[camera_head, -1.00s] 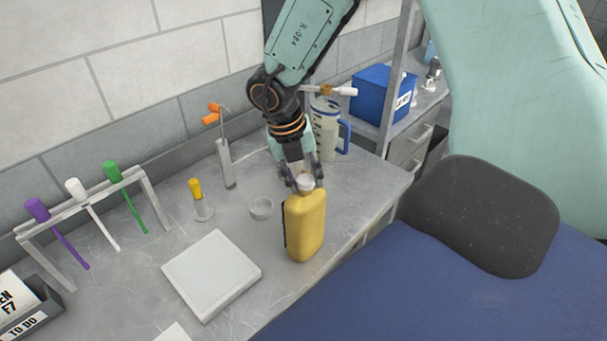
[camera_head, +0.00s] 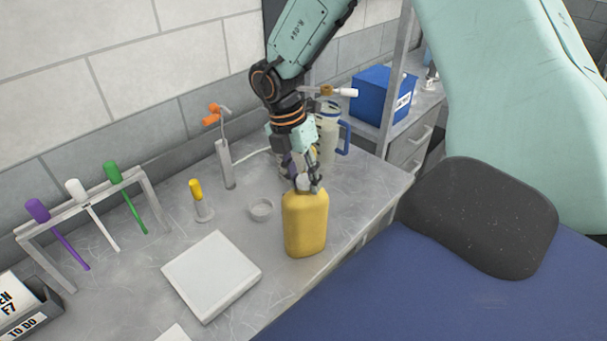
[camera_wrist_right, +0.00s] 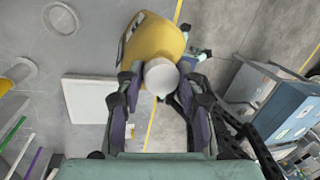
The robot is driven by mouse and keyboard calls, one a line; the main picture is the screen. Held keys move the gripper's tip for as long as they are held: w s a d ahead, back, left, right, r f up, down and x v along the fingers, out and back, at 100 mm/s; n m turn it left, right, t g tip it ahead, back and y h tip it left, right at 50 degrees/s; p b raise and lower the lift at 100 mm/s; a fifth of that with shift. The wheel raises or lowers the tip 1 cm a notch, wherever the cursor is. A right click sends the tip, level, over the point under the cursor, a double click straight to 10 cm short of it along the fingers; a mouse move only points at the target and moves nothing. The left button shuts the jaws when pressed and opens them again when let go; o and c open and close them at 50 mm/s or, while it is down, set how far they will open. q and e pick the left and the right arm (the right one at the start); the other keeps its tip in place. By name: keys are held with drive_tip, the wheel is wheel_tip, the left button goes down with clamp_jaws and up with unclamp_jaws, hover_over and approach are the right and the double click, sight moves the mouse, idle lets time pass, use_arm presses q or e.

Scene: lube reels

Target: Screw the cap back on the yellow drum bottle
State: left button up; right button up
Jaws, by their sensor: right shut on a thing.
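The yellow drum bottle (camera_head: 305,224) stands upright on the grey workbench near its front edge. It also shows in the right wrist view (camera_wrist_right: 153,40). Its white cap (camera_wrist_right: 160,77) is at the bottle's neck, between the fingers of my right gripper (camera_head: 305,186). The right gripper comes down from above and is shut on the cap, with a finger on each side of it in the wrist view (camera_wrist_right: 158,100). How far the cap is threaded is hidden. My left gripper does not show.
A white square plate (camera_head: 211,275) and a small round dish (camera_head: 261,209) lie left of the bottle. A rack (camera_head: 152,186) holds purple, white and green tools. A clear jug with a blue handle (camera_head: 344,137) stands behind. A blue box (camera_head: 383,95) sits at the back right.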

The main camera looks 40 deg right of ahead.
drive_tip(key=shift+s+f, duration=0.25)
drive_tip(key=m+y, duration=0.1)
drive_tip(key=m, duration=0.4)
drive_tip(key=shift+g, duration=0.3)
drive_tip(key=o, duration=1.1)
drive_tip(key=shift+w+d+f, duration=0.15)
drive_tip(key=shift+w+d, duration=0.1)
drive_tip(key=o, duration=0.4)
drive_tip(key=shift+a+r, duration=0.1)
drive_tip(key=shift+r, duration=0.15)
drive_tip(key=shift+c, duration=0.2)
